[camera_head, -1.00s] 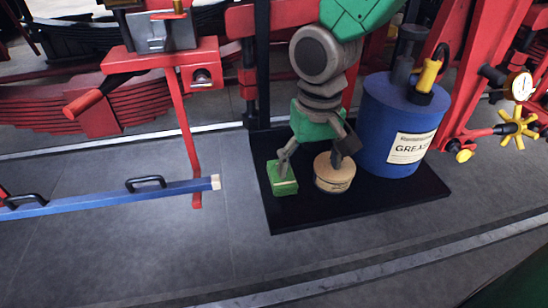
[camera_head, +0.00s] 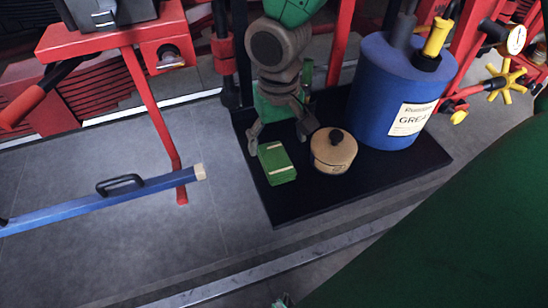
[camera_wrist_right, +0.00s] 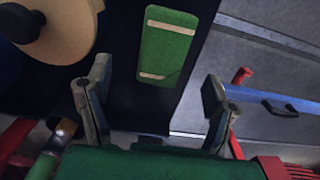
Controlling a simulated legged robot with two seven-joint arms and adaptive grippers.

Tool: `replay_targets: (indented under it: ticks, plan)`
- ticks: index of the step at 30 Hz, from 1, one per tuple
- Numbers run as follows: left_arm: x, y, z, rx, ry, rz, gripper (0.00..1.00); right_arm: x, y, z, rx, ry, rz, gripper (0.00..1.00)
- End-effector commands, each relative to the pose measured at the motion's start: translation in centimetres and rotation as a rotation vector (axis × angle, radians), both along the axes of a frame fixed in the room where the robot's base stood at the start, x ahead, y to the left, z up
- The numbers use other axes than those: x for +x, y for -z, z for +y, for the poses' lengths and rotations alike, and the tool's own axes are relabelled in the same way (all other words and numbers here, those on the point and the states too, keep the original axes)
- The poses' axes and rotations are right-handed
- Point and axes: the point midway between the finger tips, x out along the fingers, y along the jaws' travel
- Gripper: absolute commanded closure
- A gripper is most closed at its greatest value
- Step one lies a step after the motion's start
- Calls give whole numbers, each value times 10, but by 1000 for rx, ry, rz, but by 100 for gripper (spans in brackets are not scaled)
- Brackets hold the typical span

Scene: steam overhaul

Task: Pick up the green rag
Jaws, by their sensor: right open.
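The green rag (camera_head: 277,163) is a folded green block with cream bands, lying on the black mat (camera_head: 285,208) left of the round tan tin. My right gripper (camera_head: 281,138) is open and empty just behind the rag, its fingers spread to either side of the rag's far end. In the right wrist view, the rag (camera_wrist_right: 168,48) lies beyond and between the open fingertips (camera_wrist_right: 152,85), with no contact visible. My left gripper is not seen.
The tan tin (camera_head: 333,155) with a dark knob stands close right of the rag. A blue grease drum (camera_head: 388,105) stands behind it. A blue bar with a handle (camera_head: 110,200) is at the left. A large green surface (camera_head: 450,235) fills the lower right.

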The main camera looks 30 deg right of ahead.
Motion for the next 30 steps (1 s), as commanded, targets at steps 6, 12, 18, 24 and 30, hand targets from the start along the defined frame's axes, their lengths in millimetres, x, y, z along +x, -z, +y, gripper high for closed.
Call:
replay_targets:
  ticks: [6,12,18,24,30]
  plan:
    - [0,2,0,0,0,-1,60,-2,18,2,0,-2,2,24]
    - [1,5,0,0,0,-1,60,-1,48,5,-1,-1,2,24]
    - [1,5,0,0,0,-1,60,-1,57,6,0,-1,-2,24]
    - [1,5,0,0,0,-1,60,-1,56,6,0,-1,-2,42]
    - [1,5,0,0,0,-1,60,-1,56,6,0,-1,-2,78]
